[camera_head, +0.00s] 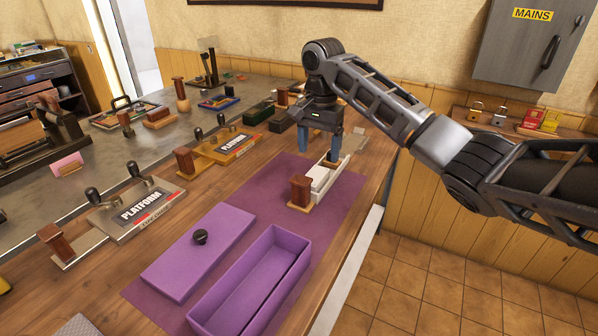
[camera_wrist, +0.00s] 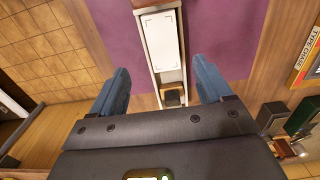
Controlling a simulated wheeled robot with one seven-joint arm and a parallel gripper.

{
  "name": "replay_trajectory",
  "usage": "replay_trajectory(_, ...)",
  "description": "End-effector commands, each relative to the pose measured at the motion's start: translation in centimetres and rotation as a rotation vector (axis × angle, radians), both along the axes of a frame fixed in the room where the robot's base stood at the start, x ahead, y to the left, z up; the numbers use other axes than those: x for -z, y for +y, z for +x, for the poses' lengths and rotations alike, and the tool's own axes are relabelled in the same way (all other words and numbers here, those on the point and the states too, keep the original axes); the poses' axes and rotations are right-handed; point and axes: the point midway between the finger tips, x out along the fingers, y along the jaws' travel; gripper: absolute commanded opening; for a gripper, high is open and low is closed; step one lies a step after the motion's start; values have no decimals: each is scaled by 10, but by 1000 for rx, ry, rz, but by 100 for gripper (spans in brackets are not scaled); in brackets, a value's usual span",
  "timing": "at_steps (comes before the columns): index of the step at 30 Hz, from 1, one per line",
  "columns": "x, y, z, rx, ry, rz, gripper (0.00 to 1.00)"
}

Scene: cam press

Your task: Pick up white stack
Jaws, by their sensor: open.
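The white stack (camera_head: 322,174) lies in a narrow pale wooden holder (camera_head: 346,164) with a brown block handle (camera_head: 300,190) at its near end. In the wrist view the white stack (camera_wrist: 162,42) is a flat white rectangle, upper centre, inside the holder's rails. My gripper (camera_head: 320,157) is open over the far end of the holder, blue fingers pointing down. In the wrist view the gripper (camera_wrist: 160,82) has one finger on each side of the holder's line, with nothing held. The exact height above the stack is hard to tell.
A purple open box (camera_head: 257,285) and its purple lid (camera_head: 198,252) with a black knob lie on the purple mat (camera_head: 265,201). Dark green blocks (camera_head: 259,141) sit behind. The table's right edge is close to the holder.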

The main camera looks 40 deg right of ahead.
Motion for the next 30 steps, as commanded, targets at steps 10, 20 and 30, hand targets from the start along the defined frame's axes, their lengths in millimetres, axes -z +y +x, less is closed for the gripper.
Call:
replay_trajectory(10,28,0,-1,2,4,0,79)
replay_trajectory(20,70,6,-1,2,5,-2,79)
replay_trajectory(30,78,5,-1,2,3,-1,78)
